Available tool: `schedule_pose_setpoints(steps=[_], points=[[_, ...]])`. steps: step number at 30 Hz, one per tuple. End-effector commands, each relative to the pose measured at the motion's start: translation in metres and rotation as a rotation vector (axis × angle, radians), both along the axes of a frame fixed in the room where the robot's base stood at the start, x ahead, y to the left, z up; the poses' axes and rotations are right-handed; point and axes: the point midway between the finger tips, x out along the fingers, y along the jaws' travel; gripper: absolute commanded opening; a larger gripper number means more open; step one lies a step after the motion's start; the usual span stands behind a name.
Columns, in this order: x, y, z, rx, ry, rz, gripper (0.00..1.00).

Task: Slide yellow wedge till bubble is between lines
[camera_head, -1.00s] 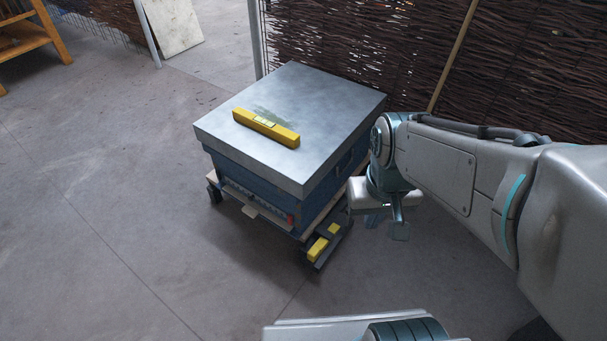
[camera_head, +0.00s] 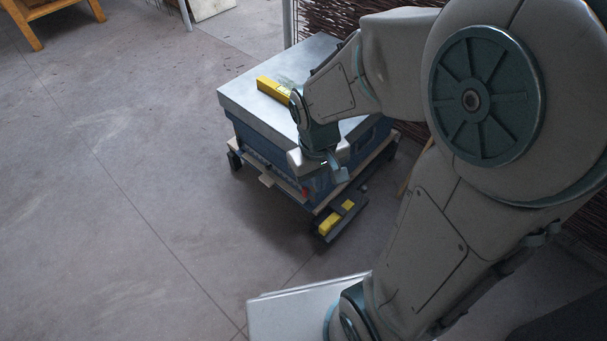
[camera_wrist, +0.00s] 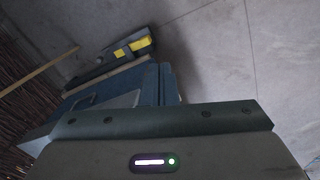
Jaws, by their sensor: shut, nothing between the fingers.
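The yellow wedge (camera_head: 329,225) lies low at the front right corner of the hive stand, on a dark rail. It shows as two yellow patches, also in the wrist view (camera_wrist: 139,44). A yellow spirit level (camera_head: 272,87) lies on the hive's grey metal lid (camera_head: 245,95); my arm hides its right end. Its bubble is too small to read. My gripper (camera_head: 338,174) is shut and empty, in front of the hive's near right corner, apart from the wedge and above it in the picture. In the wrist view my gripper's housing fills the bottom.
The blue hive (camera_head: 262,143) stands on a dark stand with a pale wooden edge. A woven wicker fence (camera_head: 325,18) is behind it. A wooden bench (camera_head: 50,12) stands at the far left.

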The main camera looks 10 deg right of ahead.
Motion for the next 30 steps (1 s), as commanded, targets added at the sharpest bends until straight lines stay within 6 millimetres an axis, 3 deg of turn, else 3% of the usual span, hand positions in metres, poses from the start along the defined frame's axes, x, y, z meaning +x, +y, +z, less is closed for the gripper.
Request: schedule_pose_setpoints(steps=[6,12,21,30], points=[[0.024,0.033,-0.058,-0.095,0.085,0.232,0.0],[0.034,0.059,-0.116,-0.197,0.141,0.451,0.0],[0.031,0.086,-0.206,-0.374,0.213,0.811,0.0],[0.019,0.09,-0.289,-0.57,0.275,1.207,0.0]])
